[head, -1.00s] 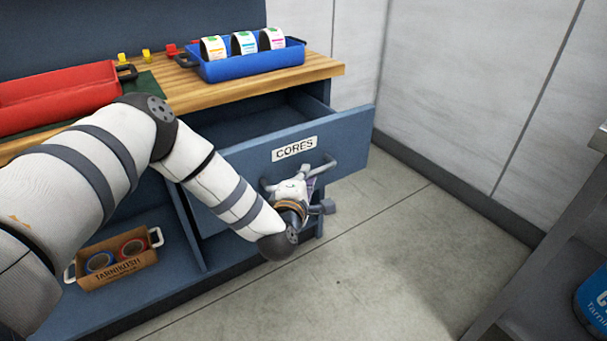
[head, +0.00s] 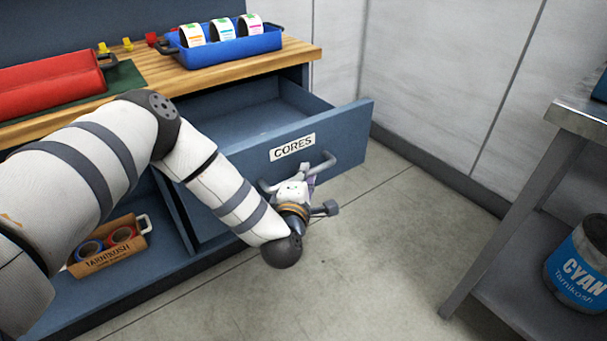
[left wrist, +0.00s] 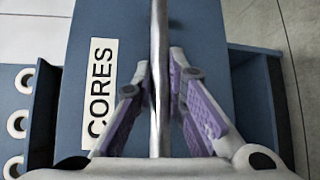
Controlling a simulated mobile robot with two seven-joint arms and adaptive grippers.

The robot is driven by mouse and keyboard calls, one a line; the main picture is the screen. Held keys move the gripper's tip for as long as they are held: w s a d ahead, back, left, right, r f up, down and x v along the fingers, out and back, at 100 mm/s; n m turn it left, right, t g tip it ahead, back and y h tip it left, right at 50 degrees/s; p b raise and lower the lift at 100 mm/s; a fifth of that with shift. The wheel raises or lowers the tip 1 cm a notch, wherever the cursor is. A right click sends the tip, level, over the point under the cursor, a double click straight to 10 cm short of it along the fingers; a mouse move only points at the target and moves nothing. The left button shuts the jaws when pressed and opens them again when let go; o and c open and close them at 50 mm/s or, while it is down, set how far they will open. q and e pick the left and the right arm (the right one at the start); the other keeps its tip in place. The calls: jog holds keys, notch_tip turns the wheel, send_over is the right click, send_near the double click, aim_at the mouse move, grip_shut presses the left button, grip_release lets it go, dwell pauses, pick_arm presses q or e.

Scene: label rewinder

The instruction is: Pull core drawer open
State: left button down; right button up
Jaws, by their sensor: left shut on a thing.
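The blue core drawer (head: 338,132), labelled CORES, stands partly open under the wooden bench top, and its empty-looking inside shows. Its grey bar handle (head: 325,163) runs across the front. In the left wrist view the handle (left wrist: 159,60) runs down the middle between the purple-padded fingers, beside the CORES label (left wrist: 102,90). My left gripper (left wrist: 160,100) is shut on the handle. In the head view the left gripper (head: 300,180) is at the drawer front, partly hidden by its own wrist. My right gripper is not in view.
On the bench top (head: 290,55) sit a blue bin (head: 230,48) with label rolls and a red tray (head: 50,85). A cardboard tray (head: 108,258) with rolls is on the lower shelf. A metal table (head: 570,118) with a CYAN can (head: 580,265) stands right. Floor before the drawer is clear.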

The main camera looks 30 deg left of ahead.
pick_arm(q)
jog(key=c, duration=1.6)
grip_release()
jog(key=v, duration=1.2)
